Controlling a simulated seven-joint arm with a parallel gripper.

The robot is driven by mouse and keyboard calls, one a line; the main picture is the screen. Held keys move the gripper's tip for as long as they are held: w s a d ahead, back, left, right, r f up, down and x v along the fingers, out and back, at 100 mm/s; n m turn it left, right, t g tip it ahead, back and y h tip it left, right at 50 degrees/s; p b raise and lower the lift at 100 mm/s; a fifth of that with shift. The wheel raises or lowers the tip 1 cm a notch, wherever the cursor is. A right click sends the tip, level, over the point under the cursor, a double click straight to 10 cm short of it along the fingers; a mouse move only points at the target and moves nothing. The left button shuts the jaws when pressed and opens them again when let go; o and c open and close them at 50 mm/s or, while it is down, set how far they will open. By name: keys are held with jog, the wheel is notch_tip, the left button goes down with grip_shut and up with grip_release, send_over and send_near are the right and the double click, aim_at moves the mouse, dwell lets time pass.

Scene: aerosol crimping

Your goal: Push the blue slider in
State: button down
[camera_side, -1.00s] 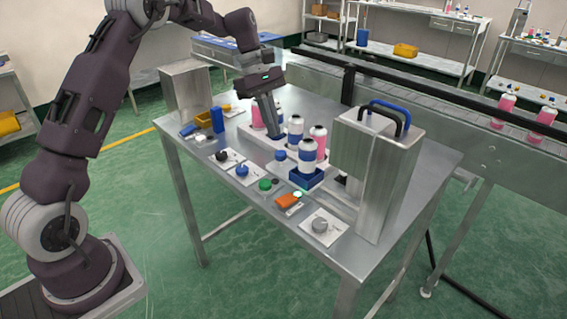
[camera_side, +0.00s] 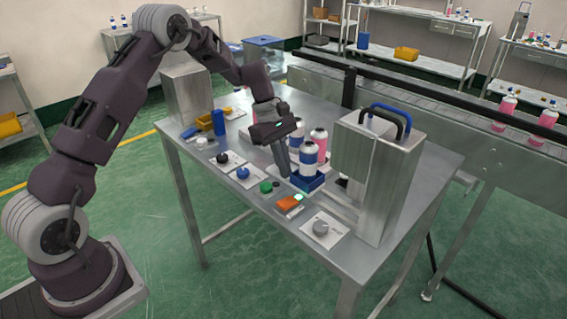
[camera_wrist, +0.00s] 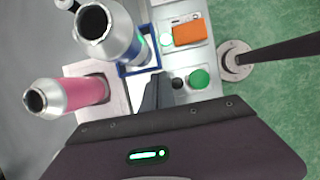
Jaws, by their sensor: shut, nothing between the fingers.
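The blue slider (camera_side: 308,183) is a square blue holder on the table in front of the metal crimping machine. A white-and-blue can (camera_side: 308,157) stands upright in it. In the wrist view, the slider (camera_wrist: 124,69) shows as a blue frame partly hidden under the can (camera_wrist: 108,36). My gripper (camera_side: 286,174) is shut and empty, pointing down with its fingertips low beside the slider's left side. In the wrist view my fingertips (camera_wrist: 158,80) are close to the slider's edge; I cannot tell whether they touch it.
The crimping machine (camera_side: 378,175) stands to the right of the slider. More cans, one pink (camera_side: 319,138), stand close behind.

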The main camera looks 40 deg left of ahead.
jog(key=shift+d, duration=0.1)
jog(key=d, duration=0.8)
jog(key=shift+d, duration=0.2)
